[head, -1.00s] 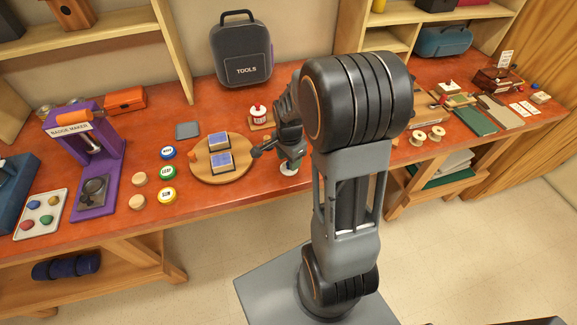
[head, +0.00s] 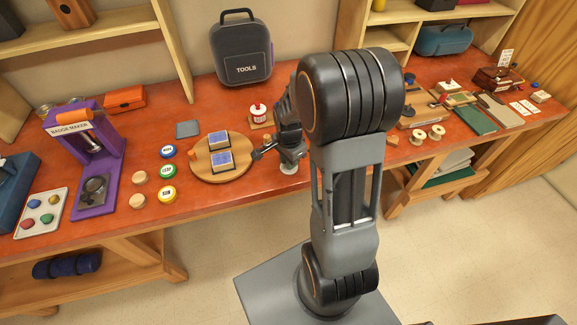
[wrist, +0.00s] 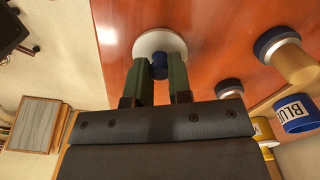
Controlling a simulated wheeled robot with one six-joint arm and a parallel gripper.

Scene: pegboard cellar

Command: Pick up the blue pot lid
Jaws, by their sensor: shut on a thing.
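The blue pot lid (wrist: 147,42) shows in the wrist view as a pale round disc with a dark blue knob. My gripper (wrist: 160,75) has its two green fingers on either side of that knob and is shut on it. In the head view my gripper (head: 290,155) is at the front edge of the red-brown bench, right of the round wooden board. A pale round piece, likely the lid, shows just under it (head: 289,169). My arm hides part of the bench there, and I cannot tell whether the lid touches the bench.
The round wooden board (head: 205,177) with two blue-topped blocks is close on the left. In the wrist view a blue pot labelled BLUE (wrist: 294,114) is at the right. Two spools (head: 428,137) lie right of my arm.

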